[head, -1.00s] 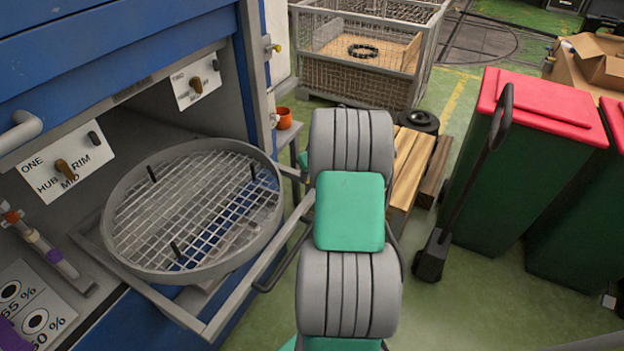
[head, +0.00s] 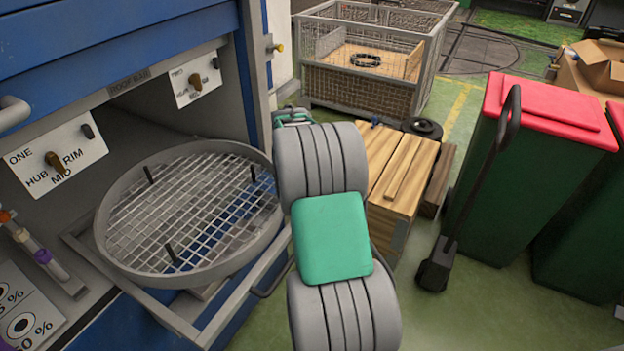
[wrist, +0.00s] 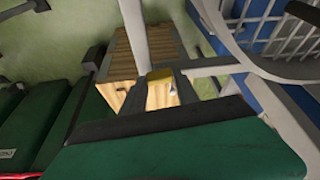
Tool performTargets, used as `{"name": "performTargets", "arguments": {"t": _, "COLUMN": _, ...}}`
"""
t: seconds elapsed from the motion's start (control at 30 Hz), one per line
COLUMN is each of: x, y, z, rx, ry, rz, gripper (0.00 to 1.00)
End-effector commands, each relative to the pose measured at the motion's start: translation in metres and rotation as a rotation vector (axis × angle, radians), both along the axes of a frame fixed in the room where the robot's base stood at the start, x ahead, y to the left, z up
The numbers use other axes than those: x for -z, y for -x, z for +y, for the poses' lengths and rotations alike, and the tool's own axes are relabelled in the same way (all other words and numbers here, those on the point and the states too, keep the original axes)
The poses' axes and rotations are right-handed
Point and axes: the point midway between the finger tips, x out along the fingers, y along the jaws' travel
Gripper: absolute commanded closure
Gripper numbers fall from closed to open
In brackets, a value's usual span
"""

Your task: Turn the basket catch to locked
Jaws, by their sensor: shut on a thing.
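The round mesh basket (head: 190,212) sits on a grey pull-out frame (head: 240,300) at the left of the head view. Part of it also shows at the top right of the wrist view (wrist: 290,45). My gripper (wrist: 162,92) is in the wrist view, its two dark fingers on either side of a small yellow-topped piece (wrist: 160,75), which looks like the catch, beside the pale frame bars. The fingers are shut on it. My arm hides the gripper and catch in the head view. I cannot read the catch's locked or unlocked marking.
The blue cabinet (head: 120,50) carries a plate marked ONE, HUB, MID and RIM (head: 55,160) with a brown knob. Wooden crates (head: 400,180), a hand truck (head: 440,265), green bins with red lids (head: 540,170) and a mesh cage (head: 370,85) stand to the right.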

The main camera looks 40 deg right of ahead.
Motion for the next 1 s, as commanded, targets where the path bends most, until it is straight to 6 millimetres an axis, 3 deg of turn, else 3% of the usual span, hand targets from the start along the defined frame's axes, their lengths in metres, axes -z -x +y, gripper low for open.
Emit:
{"name": "performTargets", "arguments": {"t": 0.3, "x": -0.0009, "y": -0.0015, "z": -0.0005, "rx": 0.123, "ry": 0.002, "rz": -0.002, "gripper": 1.0}}
{"name": "performTargets", "arguments": {"t": 0.83, "x": -0.0018, "y": -0.0014, "z": -0.001, "rx": 0.145, "ry": 0.003, "rz": -0.003, "gripper": 1.0}}
{"name": "performTargets", "arguments": {"t": 0.87, "x": -0.0018, "y": -0.0014, "z": -0.001, "rx": 0.145, "ry": 0.003, "rz": -0.003, "gripper": 0.61}}
{"name": "performTargets", "arguments": {"t": 1.0, "x": -0.0012, "y": -0.0013, "z": -0.0006, "rx": 0.144, "ry": 0.001, "rz": -0.002, "gripper": 0.5}}
